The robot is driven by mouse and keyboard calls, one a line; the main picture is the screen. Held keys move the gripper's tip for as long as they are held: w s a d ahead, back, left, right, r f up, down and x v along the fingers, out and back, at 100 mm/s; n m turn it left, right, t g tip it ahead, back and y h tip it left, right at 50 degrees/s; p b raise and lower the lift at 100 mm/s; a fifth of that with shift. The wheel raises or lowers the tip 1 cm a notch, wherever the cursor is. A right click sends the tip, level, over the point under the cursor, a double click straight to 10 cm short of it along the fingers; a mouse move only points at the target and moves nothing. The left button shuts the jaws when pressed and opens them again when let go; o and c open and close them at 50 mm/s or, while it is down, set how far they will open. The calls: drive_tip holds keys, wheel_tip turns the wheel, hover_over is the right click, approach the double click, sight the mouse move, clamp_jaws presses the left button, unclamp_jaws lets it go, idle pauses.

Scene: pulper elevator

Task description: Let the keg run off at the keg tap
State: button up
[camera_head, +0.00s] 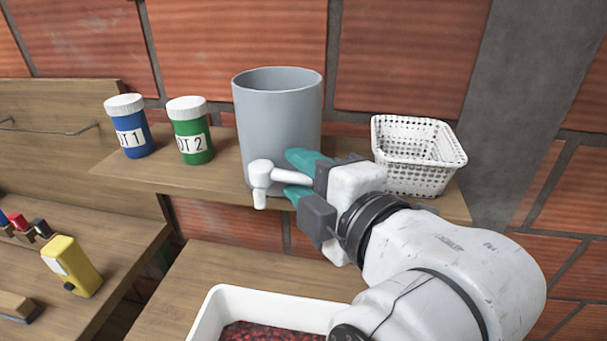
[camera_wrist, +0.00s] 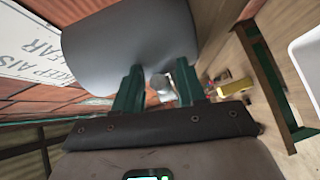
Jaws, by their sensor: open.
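The keg (camera_head: 277,120) is a grey open-topped cylinder on the wooden shelf in the head view. A white tap (camera_head: 261,178) sticks out low on its front, with its spout pointing down. My gripper (camera_head: 298,174) reaches in from the right, its teal fingers spread above and below the tap's white lever. In the wrist view the keg (camera_wrist: 130,45) fills the upper middle, and the tap (camera_wrist: 162,84) shows between the fingertips of my gripper (camera_wrist: 157,80). I cannot tell whether the fingers touch the lever.
A blue jar (camera_head: 128,128) and a green jar (camera_head: 190,133) stand left of the keg. A white basket (camera_head: 416,155) stands to its right. Below is a white tub (camera_head: 213,308) of dark red contents. A yellow container (camera_head: 72,266) stands on the lower left bench.

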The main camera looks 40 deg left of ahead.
drive_tip(key=shift+c, duration=0.4)
clamp_jaws()
